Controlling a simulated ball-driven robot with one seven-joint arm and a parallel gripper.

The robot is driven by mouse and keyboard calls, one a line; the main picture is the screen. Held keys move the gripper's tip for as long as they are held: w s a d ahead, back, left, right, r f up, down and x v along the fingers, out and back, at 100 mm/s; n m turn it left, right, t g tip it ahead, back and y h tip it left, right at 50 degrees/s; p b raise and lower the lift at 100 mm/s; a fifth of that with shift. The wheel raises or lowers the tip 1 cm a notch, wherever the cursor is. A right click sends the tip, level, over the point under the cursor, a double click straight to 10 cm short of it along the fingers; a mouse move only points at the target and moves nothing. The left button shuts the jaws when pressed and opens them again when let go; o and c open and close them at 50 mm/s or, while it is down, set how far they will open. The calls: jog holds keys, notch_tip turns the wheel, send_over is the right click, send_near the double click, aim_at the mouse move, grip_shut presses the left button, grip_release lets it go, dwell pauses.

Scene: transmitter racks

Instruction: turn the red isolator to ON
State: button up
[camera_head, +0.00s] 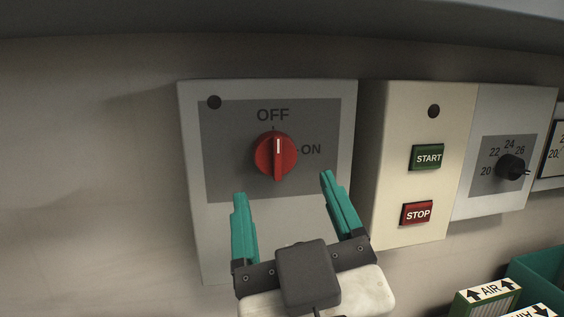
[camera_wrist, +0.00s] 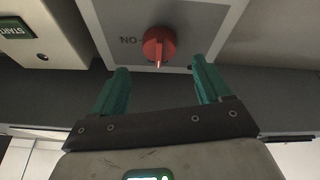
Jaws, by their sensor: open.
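The red isolator (camera_head: 276,154) is a round red knob on a grey panel (camera_head: 228,181) of a light box. Its white mark points up at OFF, with ON printed to its right. In the wrist view the isolator (camera_wrist: 159,46) appears upside down, beyond and between the fingertips. My gripper (camera_head: 282,184) has teal fingers spread apart, below the knob in the head view, empty and apparently not touching it. In the wrist view my gripper (camera_wrist: 159,64) is also open.
To the right is a box with a green START button (camera_head: 428,157) and a red STOP button (camera_head: 417,213). Beyond it is a black dial (camera_head: 510,167) with numbers. Boxes marked AIR (camera_head: 490,291) and a green bin (camera_head: 540,275) are at lower right. The wall at left is bare.

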aim_at(278, 165)
jog(key=shift+p+x, duration=0.35)
jog(key=shift+x, duration=2.4)
jog(key=shift+c, duration=0.2)
jog(key=c, duration=1)
jog(key=shift+f, duration=0.1)
